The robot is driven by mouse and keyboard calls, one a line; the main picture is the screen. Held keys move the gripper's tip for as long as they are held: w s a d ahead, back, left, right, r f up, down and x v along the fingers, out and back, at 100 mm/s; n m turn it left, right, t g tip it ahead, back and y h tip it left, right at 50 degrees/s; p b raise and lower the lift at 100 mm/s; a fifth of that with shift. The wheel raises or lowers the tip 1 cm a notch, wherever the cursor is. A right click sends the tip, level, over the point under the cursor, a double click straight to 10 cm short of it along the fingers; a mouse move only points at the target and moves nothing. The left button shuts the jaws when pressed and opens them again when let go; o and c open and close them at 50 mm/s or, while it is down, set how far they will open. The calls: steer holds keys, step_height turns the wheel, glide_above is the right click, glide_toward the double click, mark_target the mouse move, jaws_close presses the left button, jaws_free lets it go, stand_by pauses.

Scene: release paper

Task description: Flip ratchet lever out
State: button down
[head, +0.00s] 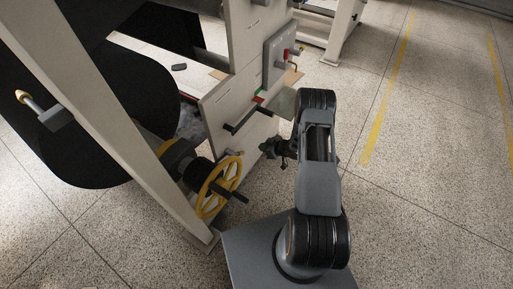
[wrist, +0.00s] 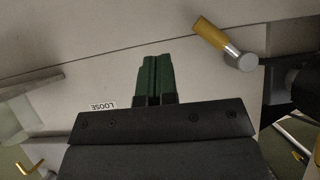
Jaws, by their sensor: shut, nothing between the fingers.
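My gripper (head: 266,149) is in front of the pale panel of the machine, above and right of the yellow handwheel. In the wrist view its two green fingers (wrist: 154,76) are together, with nothing between them. A short lever with a yellow grip and a silver round end (wrist: 222,44) sticks out from the panel, up and right of the fingertips and apart from them. It looks like the ratchet lever, but I cannot be sure. An upside-down LOOSE label (wrist: 103,105) is on the panel left of the fingers.
The yellow handwheel (head: 217,188) stands low, left of my arm. A dark bar (head: 244,117) and a grey box with small handles (head: 279,54) are on the panel above. A slanted pale beam (head: 95,105) crosses the left. Floor at right is open.

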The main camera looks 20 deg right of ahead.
steer(key=shift+s+d+r, duration=0.25)
steer(key=shift+d, duration=0.2)
steer(key=shift+s+d+r, duration=0.2)
steer(key=shift+d+r, duration=0.05)
steer(key=shift+d, duration=0.2)
steer(key=shift+f, duration=0.1)
steer(key=s+d+f+m+g+h, duration=0.2)
steer(key=s+d+f+g+h, duration=0.1)
steer(key=s+d+f+h, duration=0.15)
steer(key=s+d+r+m+g+h+p, duration=0.2)
steer(key=r, duration=0.7)
steer(key=s+d+r+m+g+h+p, duration=0.2)
steer(key=s+r+h+p, duration=0.1)
steer(key=r, duration=0.5)
steer(key=s+a+r+p, duration=0.4)
steer(key=a+r, duration=0.1)
steer(key=r, duration=0.9)
steer(key=s+a+r+m+t+y+p, duration=0.1)
steer(key=s+a+r+p, duration=0.3)
steer(key=r, duration=1.1)
steer(key=s+a+r+t+y+p, duration=0.1)
steer(key=s+a+r+p, duration=0.4)
steer(key=r, duration=0.9)
steer(key=a, duration=0.3)
steer(key=shift+s+r+m, duration=0.25)
steer(key=shift+r+m, duration=0.05)
